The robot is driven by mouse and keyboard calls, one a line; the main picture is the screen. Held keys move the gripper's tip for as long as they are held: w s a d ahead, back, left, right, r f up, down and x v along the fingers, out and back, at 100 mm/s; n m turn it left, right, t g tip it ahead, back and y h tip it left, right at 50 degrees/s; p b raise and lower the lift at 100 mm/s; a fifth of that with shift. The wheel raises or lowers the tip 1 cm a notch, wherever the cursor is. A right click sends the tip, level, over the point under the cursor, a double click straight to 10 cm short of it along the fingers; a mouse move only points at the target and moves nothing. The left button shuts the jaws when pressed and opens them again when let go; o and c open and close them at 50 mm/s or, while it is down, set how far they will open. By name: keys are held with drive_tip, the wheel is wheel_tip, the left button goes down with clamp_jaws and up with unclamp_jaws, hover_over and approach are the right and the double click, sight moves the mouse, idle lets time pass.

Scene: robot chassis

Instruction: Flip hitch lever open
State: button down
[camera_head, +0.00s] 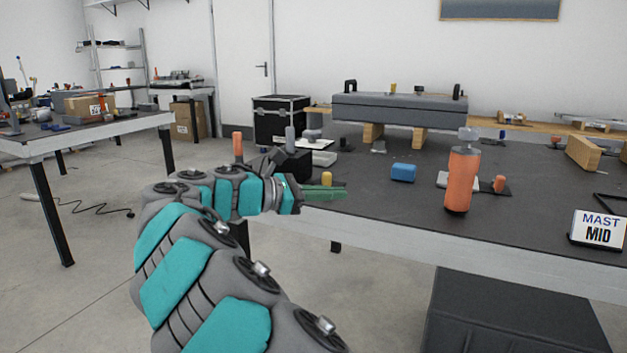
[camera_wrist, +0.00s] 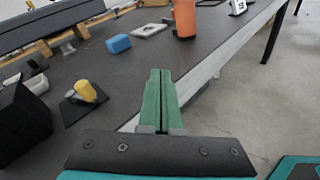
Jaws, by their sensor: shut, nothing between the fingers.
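My gripper (camera_head: 345,194) is shut and empty, its green fingers pressed together above the near left edge of the dark table; they also show in the wrist view (camera_wrist: 160,72). A yellow knob (camera_wrist: 86,91) on a small black plate stands left of the fingers, apart from them; it also shows in the head view (camera_head: 327,179). A black block (camera_wrist: 20,125) is at the far left of the wrist view. Near it in the head view are an upright grey handle (camera_head: 290,139) and an orange handle (camera_head: 238,147), partly behind my arm. I cannot tell which part is the hitch lever.
A long grey chassis (camera_head: 400,108) rests on wooden blocks behind. Open floor lies left of the table.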

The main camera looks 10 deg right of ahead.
sight(327, 179)
drive_tip(key=w+a+f+n+t, duration=0.1)
drive_tip(key=w+a+n+t, duration=0.15)
drive_tip(key=a, duration=0.45)
drive_tip(key=w+a+f+n+t, duration=0.1)
drive_tip(key=w+a+n+t, duration=0.1)
drive_tip(key=w+a+n, duration=0.35)
drive_tip(key=shift+m, duration=0.9)
drive_tip(key=x, duration=0.7)
drive_tip(key=s+x, duration=0.1)
drive_tip(key=x, duration=0.3)
drive_tip(key=shift+w+d, duration=0.2)
drive_tip(key=shift+d, duration=0.3)
drive_tip(key=shift+d, duration=0.1)
